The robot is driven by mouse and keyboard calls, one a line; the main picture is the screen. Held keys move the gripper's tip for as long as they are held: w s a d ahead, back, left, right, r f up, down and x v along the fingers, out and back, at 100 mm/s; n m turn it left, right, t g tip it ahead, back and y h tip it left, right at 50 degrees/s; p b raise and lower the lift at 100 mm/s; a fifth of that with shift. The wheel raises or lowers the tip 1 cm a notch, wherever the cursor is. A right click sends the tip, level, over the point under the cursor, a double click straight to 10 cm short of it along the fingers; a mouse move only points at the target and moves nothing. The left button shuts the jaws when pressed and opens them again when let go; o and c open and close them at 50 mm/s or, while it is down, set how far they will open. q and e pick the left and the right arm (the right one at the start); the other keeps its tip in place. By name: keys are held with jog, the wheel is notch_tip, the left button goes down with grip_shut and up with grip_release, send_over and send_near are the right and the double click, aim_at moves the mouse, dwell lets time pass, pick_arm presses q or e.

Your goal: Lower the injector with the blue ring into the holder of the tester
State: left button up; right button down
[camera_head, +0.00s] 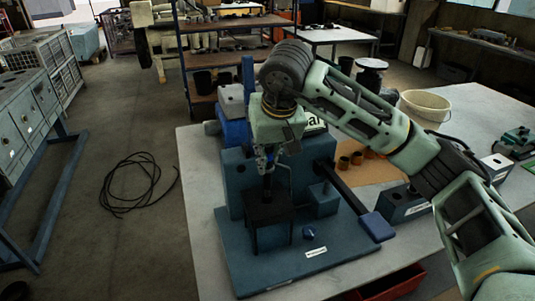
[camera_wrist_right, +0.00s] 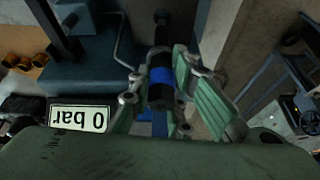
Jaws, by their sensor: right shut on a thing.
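The injector with the blue ring is upright in my right gripper (camera_head: 268,160), over the tester (camera_head: 232,185). In the right wrist view the blue ring (camera_wrist_right: 160,76) shows between the fingers of my right gripper (camera_wrist_right: 160,88), which are shut on the dark injector body (camera_wrist_right: 161,96). In the head view the injector's dark lower end (camera_head: 268,183) points down at the black holder stand (camera_head: 270,213) on the tester's blue base plate (camera_head: 320,262). I cannot tell whether the tip is inside the holder or just above it. My left gripper is not in view.
The tester's display (camera_wrist_right: 80,118) reads 0 bar. A lever with a blue pad (camera_head: 377,226) sticks out at the tester's right. Brown cups (camera_head: 350,160) and a white bucket (camera_head: 424,106) stand behind my right arm. A black cable (camera_head: 135,185) lies on the floor.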

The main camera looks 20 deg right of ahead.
aim_at(268, 167)
jog(key=shift+f, duration=0.15)
dwell(0.3)
jog(key=shift+f+b, duration=1.45)
jog(key=shift+f, duration=0.15)
jog(key=shift+f, duration=0.2)
jog(key=shift+f+b, duration=1.55)
jog(key=shift+f, duration=0.1)
